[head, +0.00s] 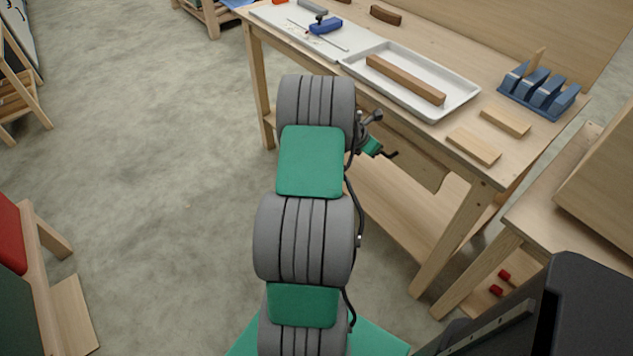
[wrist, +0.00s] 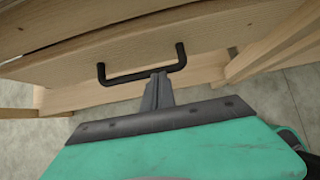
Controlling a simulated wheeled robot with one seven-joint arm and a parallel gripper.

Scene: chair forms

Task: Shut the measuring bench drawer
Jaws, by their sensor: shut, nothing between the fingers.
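The measuring bench drawer has a pale wooden front with a dark bar handle (wrist: 128,77). In the wrist view the drawer front (wrist: 75,70) spans the upper part of the picture. My gripper (wrist: 159,74) is shut, and its narrow grey fingertips are at the handle's bar, overlapping it in the picture; I cannot tell whether they touch it. In the head view the drawer front (head: 425,172) shows under the bench top (head: 478,122), partly hidden by my arm. How far the drawer stands out is hard to tell.
On the bench are a white tray (head: 463,105) with a wooden bar, a blue rack (head: 540,92), loose wooden blocks (head: 474,146) and a blue tool (head: 325,26). A bench leg (head: 455,235) and a side table (head: 535,225) stand to the right.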

